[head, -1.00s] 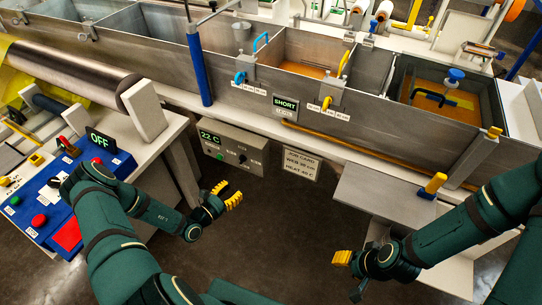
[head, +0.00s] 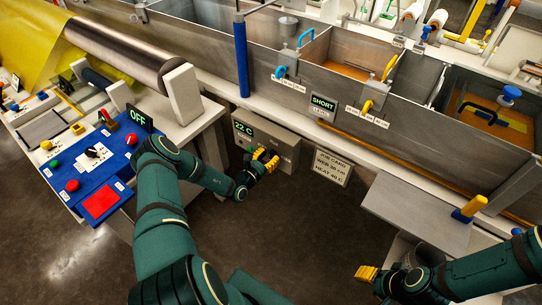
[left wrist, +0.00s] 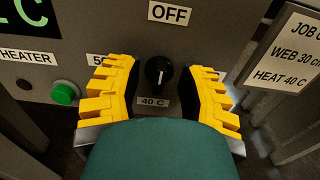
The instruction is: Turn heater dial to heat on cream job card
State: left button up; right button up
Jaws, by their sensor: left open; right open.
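The heater dial (left wrist: 159,72) is a black knob between the yellow fingers of my left gripper (left wrist: 160,88), which is open around it; contact is not clear. A white mark shows on the knob's lower half. Labels read OFF above, 40 C below and 50 at left, partly hidden. In the head view my left gripper (head: 265,160) is in front of the grey heater box (head: 285,143) and hides the dial. The display (head: 243,128) reads 22 C. The cream job card (head: 332,168) reads WEB 30 cm, HEAT 40 C. My right gripper (head: 368,281) is open and empty, low at right.
A green button (left wrist: 65,93) sits left of the dial. A blue control panel (head: 92,165) with an OFF display stands at left. Metal tanks (head: 330,60) run behind the heater box. A grey shelf (head: 415,210) juts out at right. The floor in front is clear.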

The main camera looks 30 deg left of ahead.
pick_arm(q)
jog(key=shift+w, duration=0.75)
jog(key=shift+c, duration=0.4)
grip_shut()
jog(key=shift+r+m, duration=0.15)
jog(key=shift+m, duration=0.15)
